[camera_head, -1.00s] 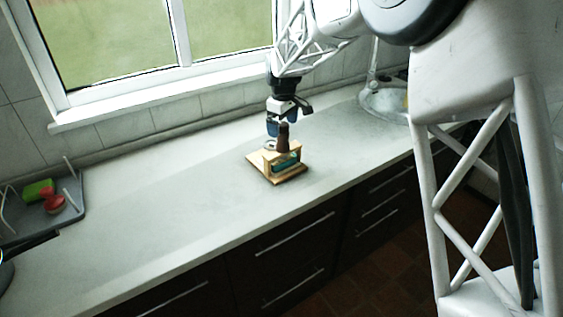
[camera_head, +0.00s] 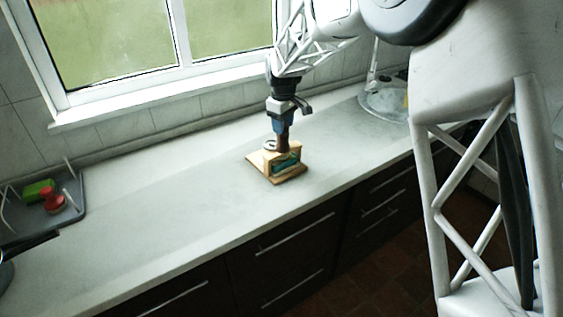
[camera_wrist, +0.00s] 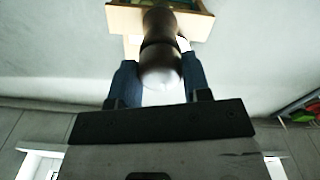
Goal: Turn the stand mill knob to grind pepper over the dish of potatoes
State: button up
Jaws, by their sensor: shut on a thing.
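The dark brown pepper mill (camera_head: 283,146) stands upright in a light wooden stand (camera_head: 257,162) on the counter. In the wrist view the mill (camera_wrist: 160,28) lies between two blue fingers, with a shiny rounded top. My gripper (camera_head: 281,133) comes down from above and is shut on the mill's top; it also shows in the wrist view (camera_wrist: 158,82). The fingers hide part of the mill in the head view. A teal and green thing (camera_head: 286,164) shows under the stand's top; I cannot tell whether it is the dish, and no potatoes can be made out.
A grey tray (camera_head: 72,212) with a green sponge (camera_head: 38,190) and a red item (camera_head: 52,201) is at the left. A sink (camera_head: 385,103) is at the back right. The window wall runs behind. The counter (camera_head: 170,200) left of the stand is clear.

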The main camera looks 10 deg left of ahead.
jog(key=m, duration=0.4)
jog(key=shift+m, duration=0.4)
jog(key=m, duration=0.5)
dwell(0.4)
jog(key=shift+m, duration=0.3)
jog(key=m, duration=1)
